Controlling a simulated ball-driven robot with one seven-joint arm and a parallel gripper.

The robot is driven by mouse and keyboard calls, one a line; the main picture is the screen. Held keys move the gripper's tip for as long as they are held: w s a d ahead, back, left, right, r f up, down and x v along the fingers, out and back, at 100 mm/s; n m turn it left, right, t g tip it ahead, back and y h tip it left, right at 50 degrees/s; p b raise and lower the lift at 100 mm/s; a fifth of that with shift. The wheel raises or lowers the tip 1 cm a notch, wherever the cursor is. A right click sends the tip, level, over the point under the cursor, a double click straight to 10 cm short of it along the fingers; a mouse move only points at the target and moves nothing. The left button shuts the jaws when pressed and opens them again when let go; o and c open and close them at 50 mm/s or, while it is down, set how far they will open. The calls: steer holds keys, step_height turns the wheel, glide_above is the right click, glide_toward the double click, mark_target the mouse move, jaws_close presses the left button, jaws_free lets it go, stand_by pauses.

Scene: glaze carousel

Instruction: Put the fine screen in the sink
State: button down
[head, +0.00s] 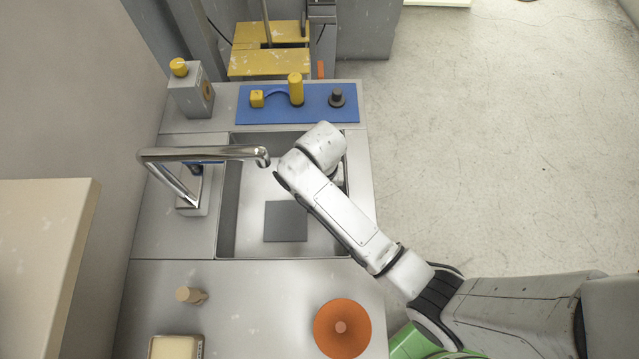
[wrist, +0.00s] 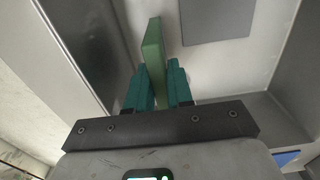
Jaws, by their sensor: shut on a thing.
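The sink (head: 228,215) is a sunken steel basin in the counter, with a flat dark grey square (head: 286,221) on its floor. My gripper (wrist: 157,67) has teal fingers shut on a narrow green piece (wrist: 153,42), which sticks out past the fingertips. I cannot tell for certain that this piece is the fine screen. In the wrist view it points over the sink floor, with the grey square (wrist: 215,18) to its right. In the head view my arm reaches over the sink's right side and hides the gripper and the held piece. Whether the piece touches the sink is unclear.
A chrome faucet (head: 205,153) reaches over the sink from the left. A blue panel (head: 318,114) with yellow and black parts lies behind it.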

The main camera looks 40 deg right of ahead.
steer(key=shift+f, duration=1.35)
steer(key=shift+f, duration=0.15)
steer(key=c, duration=1)
jaws_free()
step_height(320, 180, up, 12)
steer(key=shift+r, duration=0.2)
steer(key=s+d+n, duration=0.1)
steer(key=s+d, duration=0.1)
steer(key=s, duration=0.1)
steer(key=s+d+n, duration=0.1)
steer(key=s+d, duration=0.2)
steer(key=s+d+f+n+h, duration=0.1)
steer(key=s+d, duration=0.2)
steer(key=shift+s+t, duration=0.2)
steer(key=shift+t, duration=0.2)
steer(key=s+a+n, duration=0.1)
steer(key=s+n, duration=0.2)
steer(key=s, duration=0.5)
steer(key=shift+s+a+n+y, duration=0.15)
steer(key=shift+s+n+y, duration=0.15)
steer(key=shift+y, duration=0.1)
